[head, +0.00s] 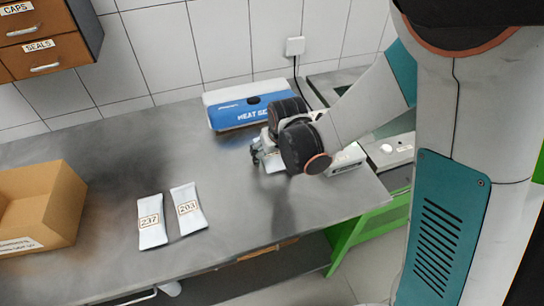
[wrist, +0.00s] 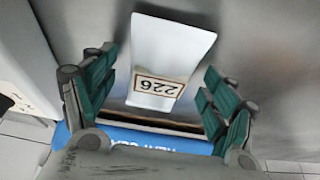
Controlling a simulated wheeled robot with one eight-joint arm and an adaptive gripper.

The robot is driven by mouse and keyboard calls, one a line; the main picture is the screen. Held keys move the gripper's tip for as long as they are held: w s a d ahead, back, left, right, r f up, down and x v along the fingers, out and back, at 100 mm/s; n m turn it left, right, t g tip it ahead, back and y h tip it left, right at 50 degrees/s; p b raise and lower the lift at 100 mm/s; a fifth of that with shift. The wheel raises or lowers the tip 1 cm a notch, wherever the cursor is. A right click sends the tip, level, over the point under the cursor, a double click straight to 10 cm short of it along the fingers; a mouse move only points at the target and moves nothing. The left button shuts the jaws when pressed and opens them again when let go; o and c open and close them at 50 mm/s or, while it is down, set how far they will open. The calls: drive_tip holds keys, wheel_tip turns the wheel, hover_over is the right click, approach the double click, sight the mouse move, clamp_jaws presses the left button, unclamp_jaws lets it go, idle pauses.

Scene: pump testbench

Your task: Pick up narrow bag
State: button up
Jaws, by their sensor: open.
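My gripper (head: 258,156) is at the right part of the grey table, in front of the blue heat sealer. The wrist view shows its teal fingers (wrist: 158,75) spread wide. A white bag labelled 226 (wrist: 172,50) shows between them, with clear gaps on both sides. In the head view my gripper mostly hides this bag. Two more white bags lie side by side at the table's middle: one labelled 237 (head: 151,232) and a slightly narrower-looking one labelled 203 (head: 190,220). Both are apart from my gripper.
The blue and white heat sealer (head: 245,108) stands by the tiled wall, behind my gripper. An open cardboard box (head: 62,212) is at the table's left. Drawers (head: 38,58) marked CAPS and SEALS hang upper left. The table (head: 110,150) between box and sealer is clear.

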drive_tip(key=shift+f, duration=0.1)
idle(0.3)
drive_tip(key=shift+s, duration=0.15)
drive_tip(key=c, duration=1.4)
